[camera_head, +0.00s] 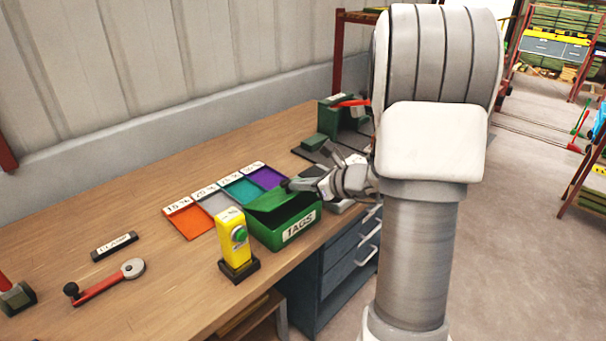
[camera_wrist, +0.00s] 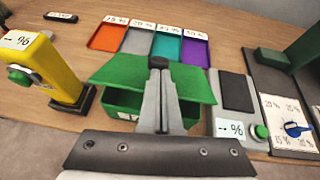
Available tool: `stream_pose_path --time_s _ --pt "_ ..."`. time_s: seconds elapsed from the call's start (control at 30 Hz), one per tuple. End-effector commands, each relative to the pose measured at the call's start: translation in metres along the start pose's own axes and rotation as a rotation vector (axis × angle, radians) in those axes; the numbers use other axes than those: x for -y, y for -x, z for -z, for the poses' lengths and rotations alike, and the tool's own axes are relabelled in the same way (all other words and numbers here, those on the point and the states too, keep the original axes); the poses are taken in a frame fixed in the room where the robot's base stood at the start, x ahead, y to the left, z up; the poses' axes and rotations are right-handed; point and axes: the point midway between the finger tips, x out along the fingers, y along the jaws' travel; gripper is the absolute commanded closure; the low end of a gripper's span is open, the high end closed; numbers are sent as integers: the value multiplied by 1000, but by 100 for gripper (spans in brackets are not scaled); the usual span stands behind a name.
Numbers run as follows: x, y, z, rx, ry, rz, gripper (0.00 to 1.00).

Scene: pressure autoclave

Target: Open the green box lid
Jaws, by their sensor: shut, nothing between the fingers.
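The green box (camera_head: 289,230), labelled TAGS, stands near the front edge of the bench. Its green lid (camera_head: 272,198) is raised and tilted, with a dark gap between it and the box's front. In the wrist view the lid (camera_wrist: 112,72) lies behind the fingers, and the box body (camera_wrist: 122,104) shows below it. My gripper (camera_head: 290,185) is shut and empty, reaching in from the right. In the wrist view my gripper (camera_wrist: 158,64) has its fingertips over the middle of the lid, at or very near it; I cannot tell if they touch.
A yellow post with a green button (camera_head: 236,240) stands just left of the box. Orange (camera_head: 188,221), grey, teal and purple trays lie behind it. A panel with a green button (camera_wrist: 238,120) is on the right. The bench's left middle is mostly clear, with a red-handled crank (camera_head: 105,282).

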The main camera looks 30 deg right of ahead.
Motion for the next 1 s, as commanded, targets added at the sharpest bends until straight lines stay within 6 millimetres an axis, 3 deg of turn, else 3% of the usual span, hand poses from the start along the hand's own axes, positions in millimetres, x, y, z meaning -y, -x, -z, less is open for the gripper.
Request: stream_pose_path --time_s 0.03,0.1,0.7,1.0 --pt "0 3 -13 -27 -2 -5 100" --pt "0 2 -19 -64 -4 -7 100" --pt "4 -16 -57 -385 -27 -32 100" --pt "8 -35 -78 -377 -29 -31 100"
